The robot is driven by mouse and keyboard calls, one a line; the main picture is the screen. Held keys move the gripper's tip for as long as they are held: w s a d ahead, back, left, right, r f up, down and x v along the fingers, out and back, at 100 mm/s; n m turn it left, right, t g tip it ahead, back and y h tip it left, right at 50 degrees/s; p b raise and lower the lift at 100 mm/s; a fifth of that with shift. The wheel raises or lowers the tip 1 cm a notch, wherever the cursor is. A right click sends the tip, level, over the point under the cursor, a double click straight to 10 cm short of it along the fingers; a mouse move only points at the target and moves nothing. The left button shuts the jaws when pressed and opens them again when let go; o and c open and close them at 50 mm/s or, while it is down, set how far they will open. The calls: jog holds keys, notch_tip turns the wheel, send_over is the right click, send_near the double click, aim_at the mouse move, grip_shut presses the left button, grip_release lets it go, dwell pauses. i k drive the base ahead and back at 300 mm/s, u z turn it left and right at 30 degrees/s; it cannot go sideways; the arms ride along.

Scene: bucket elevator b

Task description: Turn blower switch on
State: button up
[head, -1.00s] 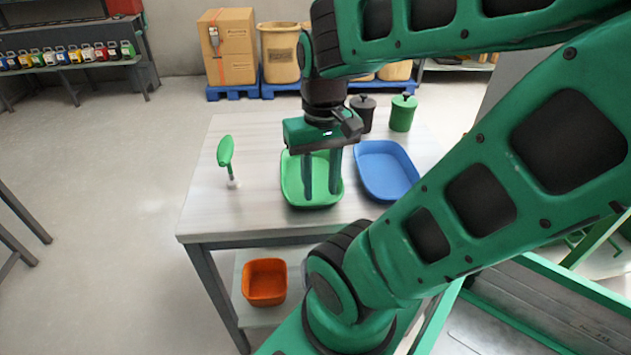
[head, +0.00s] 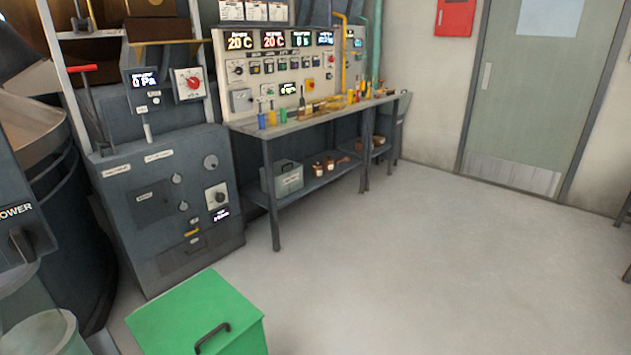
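A dark grey panel (head: 14,205) is cut off by the left edge of the head view. Its label shows only the letters "OWER". A black knob-like switch (head: 20,244) sits below that label, also close to the left edge. I cannot tell which way the switch is set. My gripper and arm are not in view.
A dark grey control cabinet (head: 163,196) with knobs, a "0 Pa" display (head: 144,79) and a red dial (head: 191,83) stands right of the panel. A green lidded box (head: 185,312) is in front. A workbench (head: 330,117) stands behind; the floor (head: 400,270) at right is clear.

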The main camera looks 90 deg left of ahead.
aim_at(21, 239)
jog(key=u, duration=0.05)
jog(key=k, duration=0.3)
jog(key=u, duration=2.1)
jog(key=k, duration=0.3)
jog(key=z, duration=0.1)
